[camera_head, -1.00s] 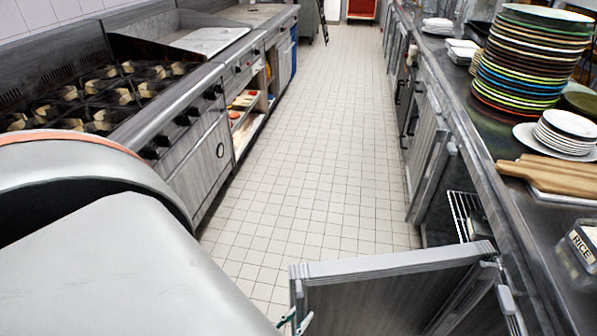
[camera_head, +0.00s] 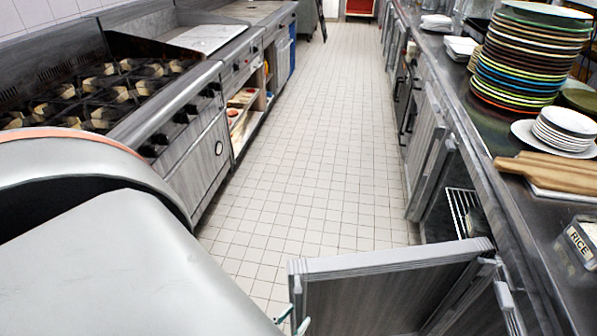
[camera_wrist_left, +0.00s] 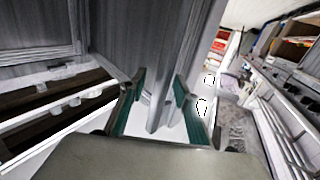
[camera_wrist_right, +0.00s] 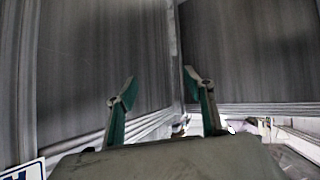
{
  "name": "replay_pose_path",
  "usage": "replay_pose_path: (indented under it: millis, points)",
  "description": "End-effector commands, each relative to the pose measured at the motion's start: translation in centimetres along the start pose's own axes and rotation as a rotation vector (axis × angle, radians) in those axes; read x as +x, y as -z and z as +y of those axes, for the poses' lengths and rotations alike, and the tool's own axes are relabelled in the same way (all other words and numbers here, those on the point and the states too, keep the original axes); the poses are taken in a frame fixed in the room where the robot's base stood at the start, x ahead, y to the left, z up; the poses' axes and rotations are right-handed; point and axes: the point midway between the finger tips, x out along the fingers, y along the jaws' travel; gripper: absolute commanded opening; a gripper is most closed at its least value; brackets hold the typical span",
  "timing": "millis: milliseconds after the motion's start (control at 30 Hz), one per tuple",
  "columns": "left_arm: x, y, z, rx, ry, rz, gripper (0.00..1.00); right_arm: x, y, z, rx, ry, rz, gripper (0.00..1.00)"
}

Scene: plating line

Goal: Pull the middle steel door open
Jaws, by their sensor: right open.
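The middle steel door (camera_head: 390,295) stands swung out from the counter on the right, its grey top edge across the bottom of the head view. My left gripper (camera_head: 293,322) is at the door's free edge, mostly hidden by my own arm.
Another door (camera_head: 427,165) stands ajar farther along the counter. A wire rack (camera_head: 460,205) shows in the open cabinet. The counter holds stacked plates (camera_head: 525,60), wooden boards (camera_head: 550,177) and a rice container (camera_head: 580,245). A stove (camera_head: 100,90) lines the left. The tiled floor (camera_head: 310,150) between is clear.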

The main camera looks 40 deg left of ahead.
Motion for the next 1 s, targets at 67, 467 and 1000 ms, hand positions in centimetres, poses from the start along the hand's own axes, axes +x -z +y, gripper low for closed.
replay_pose_path:
  millis: [67, 467, 1000]
  points:
    - [-1.8, -0.1, 0.0, 0.000, 0.000, -0.005, 0.32, 0.0, 0.0, 0.0, 0.001, 0.000, 0.001, 0.53]
    - [-8.7, -0.1, 0.0, 0.000, -0.001, -0.003, 0.32, 0.0, 0.1, -0.1, 0.002, 0.000, 0.002, 0.53]
    - [-9.8, 0.0, 0.0, 0.000, -0.001, -0.001, 0.32, 0.0, 0.1, -0.1, 0.003, 0.001, 0.003, 0.53]
